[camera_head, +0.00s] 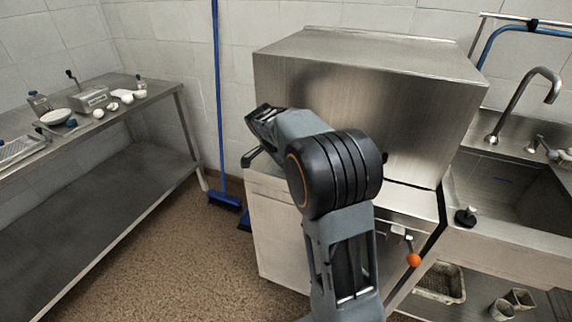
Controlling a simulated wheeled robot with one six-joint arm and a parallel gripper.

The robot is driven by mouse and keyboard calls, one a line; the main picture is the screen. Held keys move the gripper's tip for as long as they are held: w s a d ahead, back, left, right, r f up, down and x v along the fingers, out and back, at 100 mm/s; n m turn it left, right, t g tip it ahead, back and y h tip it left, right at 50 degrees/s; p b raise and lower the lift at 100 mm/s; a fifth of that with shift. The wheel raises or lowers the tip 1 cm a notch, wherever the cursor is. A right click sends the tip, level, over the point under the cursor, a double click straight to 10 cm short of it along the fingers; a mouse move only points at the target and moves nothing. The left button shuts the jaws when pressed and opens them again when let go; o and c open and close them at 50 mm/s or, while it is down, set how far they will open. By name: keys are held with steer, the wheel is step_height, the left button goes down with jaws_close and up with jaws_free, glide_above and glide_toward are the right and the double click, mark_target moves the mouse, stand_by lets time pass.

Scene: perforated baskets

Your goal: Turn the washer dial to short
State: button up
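The washer, a stainless steel machine with a boxy hood (425,110), stands in the middle against the tiled wall. Its lower front is largely behind my arm. An orange round knob (414,260) sits on the lower front, right of my arm, with a small white part (398,230) just above it. I cannot tell whether either is the dial, and no markings are readable. My arm rises in front of the washer and bends to the upper left. The dark end of my arm (262,115) is by the hood's left side; fingers cannot be made out.
A steel table (150,102) with bowls, bottles and a metal box is at left. A blue broom (222,200) leans beside the washer. A sink (515,190) with a tap is at right, with a basket (440,285) and cups below. The floor between table and washer is clear.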

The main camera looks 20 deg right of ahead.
stand_by(0.4)
steer(key=o, duration=0.9)
steer(key=shift+r, duration=0.1)
steer(key=p+v, duration=0.2)
steer(key=v, duration=1.1)
steer(key=shift+a+r, duration=0.15)
steer(key=shift+r, duration=0.1)
